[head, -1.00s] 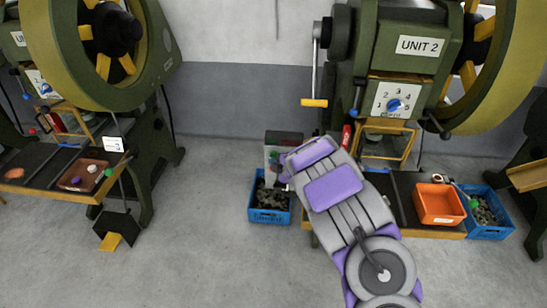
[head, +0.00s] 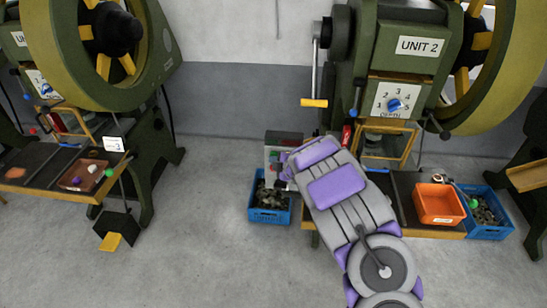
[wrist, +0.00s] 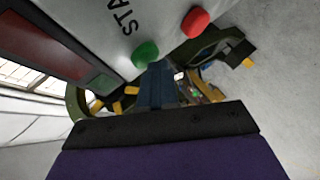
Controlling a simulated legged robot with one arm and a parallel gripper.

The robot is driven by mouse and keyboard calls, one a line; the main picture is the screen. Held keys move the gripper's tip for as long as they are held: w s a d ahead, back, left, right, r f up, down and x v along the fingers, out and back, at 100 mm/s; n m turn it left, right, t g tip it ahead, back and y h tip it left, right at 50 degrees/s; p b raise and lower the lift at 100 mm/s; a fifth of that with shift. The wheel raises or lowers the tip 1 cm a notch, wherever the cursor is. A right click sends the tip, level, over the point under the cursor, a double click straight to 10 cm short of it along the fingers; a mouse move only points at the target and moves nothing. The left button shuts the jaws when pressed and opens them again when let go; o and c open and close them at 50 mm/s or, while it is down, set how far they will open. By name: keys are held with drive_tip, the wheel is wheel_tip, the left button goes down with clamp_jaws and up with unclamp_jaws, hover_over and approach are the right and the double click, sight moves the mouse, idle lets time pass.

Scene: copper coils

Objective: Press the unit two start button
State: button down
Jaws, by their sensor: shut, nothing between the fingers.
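A grey control box (head: 284,140) stands beside the unit two machine, left of my arm. Its small green button (head: 274,156) shows in the head view. In the wrist view the box's pale face fills the top, with a green button (wrist: 145,54), a red button (wrist: 195,21) and partly cut-off lettering reading "STA". My gripper (wrist: 158,70) is shut and empty. Its dark tip appears just right of and below the green button; I cannot tell whether they touch. In the head view my arm hides most of the gripper.
The unit two press (head: 400,50) stands behind, with a yellow-handled crank (head: 314,103). A blue crate of metal parts (head: 270,217) sits on the floor below the box. An orange bin (head: 438,217) stands on the bench at right. Open floor lies to the left.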

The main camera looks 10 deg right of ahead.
drive_tip(key=shift+s, duration=0.1)
drive_tip(key=shift+s+a+b, duration=0.25)
drive_tip(key=shift+s+b, duration=0.15)
drive_tip(key=shift+s, duration=0.35)
drive_tip(key=shift+s, duration=0.1)
drive_tip(key=s, duration=0.1)
drive_tip(key=s+a+b, duration=0.1)
drive_tip(key=s, duration=0.2)
drive_tip(key=shift+s+a+b, duration=0.25)
drive_tip(key=shift+a+b, duration=0.05)
drive_tip(key=shift+b, duration=0.1)
idle(0.6)
